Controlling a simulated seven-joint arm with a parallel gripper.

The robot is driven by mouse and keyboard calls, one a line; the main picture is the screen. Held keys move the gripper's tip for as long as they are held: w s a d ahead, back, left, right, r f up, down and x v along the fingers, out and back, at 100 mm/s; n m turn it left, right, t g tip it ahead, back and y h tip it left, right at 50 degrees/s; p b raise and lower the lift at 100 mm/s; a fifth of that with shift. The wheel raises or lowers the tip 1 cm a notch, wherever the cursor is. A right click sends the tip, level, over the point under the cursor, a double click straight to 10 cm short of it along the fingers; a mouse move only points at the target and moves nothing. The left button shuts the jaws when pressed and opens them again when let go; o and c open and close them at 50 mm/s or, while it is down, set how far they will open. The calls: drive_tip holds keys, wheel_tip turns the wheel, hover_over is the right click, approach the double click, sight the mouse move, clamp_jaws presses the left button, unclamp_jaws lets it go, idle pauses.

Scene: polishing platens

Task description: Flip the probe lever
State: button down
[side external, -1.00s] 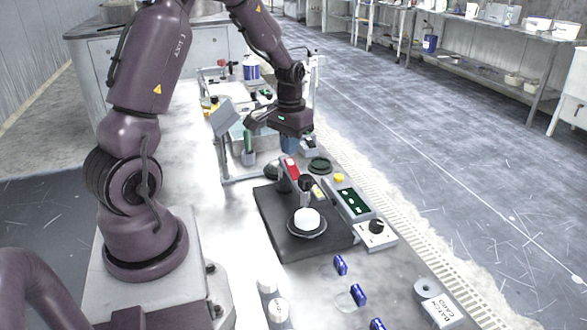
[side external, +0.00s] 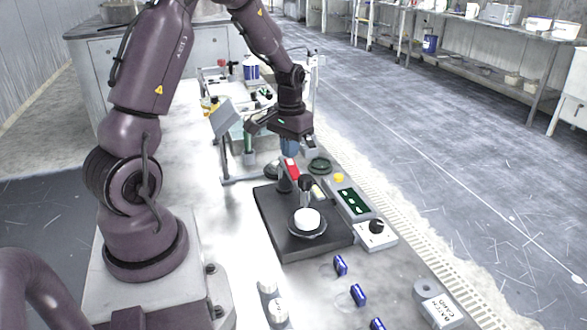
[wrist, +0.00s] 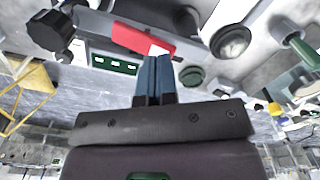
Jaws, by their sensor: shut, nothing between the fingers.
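The probe lever is a red bar (side external: 292,169) on the dark post of the black-based instrument, standing tilted behind the white sample. In the wrist view the red bar (wrist: 140,38) lies across the upper middle, with a pale patch at its right end. My gripper (side external: 290,154) is shut and empty, pointing down just above and behind the red lever. In the wrist view its blue fingertips (wrist: 155,60) are right by the lever's pale end. I cannot tell whether they touch it.
The black base (side external: 272,222) carries a white round sample (side external: 307,218) on a dark dish. A control box with a green display (side external: 353,201) and a black knob (side external: 376,227) stand to its right. Small blue clips (side external: 358,294) lie in front. A dark green disc (side external: 320,165) is behind.

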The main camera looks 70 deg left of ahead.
sight(290, 162)
drive_tip(key=shift+f, duration=1)
idle(0.3)
drive_tip(key=shift+r, duration=3.55)
drive_tip(key=s+d+r+m+t, duration=0.2)
drive_tip(key=s+d+r, duration=0.1)
drive_tip(key=d, duration=0.4)
drive_tip(key=s+d+r+m+t, duration=0.1)
drive_tip(key=s+d+r+m, duration=0.1)
drive_tip(key=s+d+r, duration=0.2)
drive_tip(key=s+d+r+m+t, duration=0.2)
drive_tip(key=s+d+r, duration=0.2)
drive_tip(key=d+r, duration=0.3)
drive_tip(key=d, duration=0.4)
drive_tip(key=shift+s+d+r+t, duration=0.15)
drive_tip(key=shift+s+d+t, duration=0.05)
drive_tip(key=shift+t, duration=0.1)
